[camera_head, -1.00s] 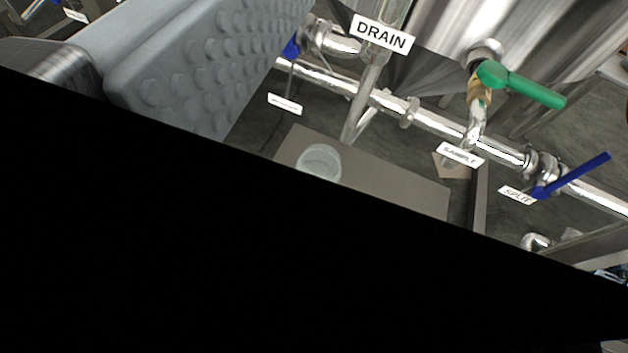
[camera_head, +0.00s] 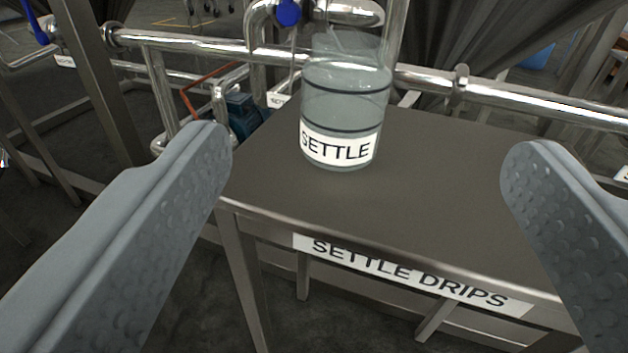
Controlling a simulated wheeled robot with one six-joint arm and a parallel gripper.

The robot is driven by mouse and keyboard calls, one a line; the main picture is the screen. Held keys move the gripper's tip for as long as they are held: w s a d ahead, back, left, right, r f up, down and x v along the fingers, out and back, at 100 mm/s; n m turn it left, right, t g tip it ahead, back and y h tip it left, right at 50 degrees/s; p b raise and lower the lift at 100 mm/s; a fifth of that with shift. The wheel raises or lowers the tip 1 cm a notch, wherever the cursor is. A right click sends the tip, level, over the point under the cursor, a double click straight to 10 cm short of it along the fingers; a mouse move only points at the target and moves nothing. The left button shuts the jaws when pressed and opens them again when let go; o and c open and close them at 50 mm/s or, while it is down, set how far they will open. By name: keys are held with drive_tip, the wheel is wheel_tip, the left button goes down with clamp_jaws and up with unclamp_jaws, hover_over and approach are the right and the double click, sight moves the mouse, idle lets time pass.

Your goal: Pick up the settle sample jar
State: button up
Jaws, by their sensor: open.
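The settle sample jar (camera_head: 343,105) is a clear cylinder with dark rings and a white label reading SETTLE. It stands upright on a brown-grey metal stand (camera_head: 430,185), toward its back left, and looks filled with pale clear liquid. My gripper (camera_head: 366,150) is open, with one grey dimpled finger at the left and one at the right. The jar shows between the fingers but farther off, and neither finger touches it. The stand's front edge carries a label reading SETTLE DRIPS (camera_head: 410,275).
A shiny horizontal pipe (camera_head: 530,100) runs behind the stand. A blue valve handle (camera_head: 288,12) and pipework are close above and behind the jar. A steel frame post (camera_head: 90,75) rises at the left. The stand top right of the jar is bare.

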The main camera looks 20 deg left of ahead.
sight(341, 127)
wheel_tip(341, 127, down, 4)
drive_tip(key=s, duration=0.2)
drive_tip(key=x, duration=1.2)
drive_tip(key=shift+w+a+r, duration=0.1)
drive_tip(key=shift+w+r, duration=0.05)
drive_tip(key=shift+w, duration=0.15)
drive_tip(key=shift+r+x, duration=0.1)
drive_tip(key=shift+x, duration=1.2)
drive_tip(key=shift+r+x, duration=0.15)
drive_tip(key=shift+x, duration=1.15)
drive_tip(key=shift+c, duration=0.2)
drive_tip(key=c, duration=1.1)
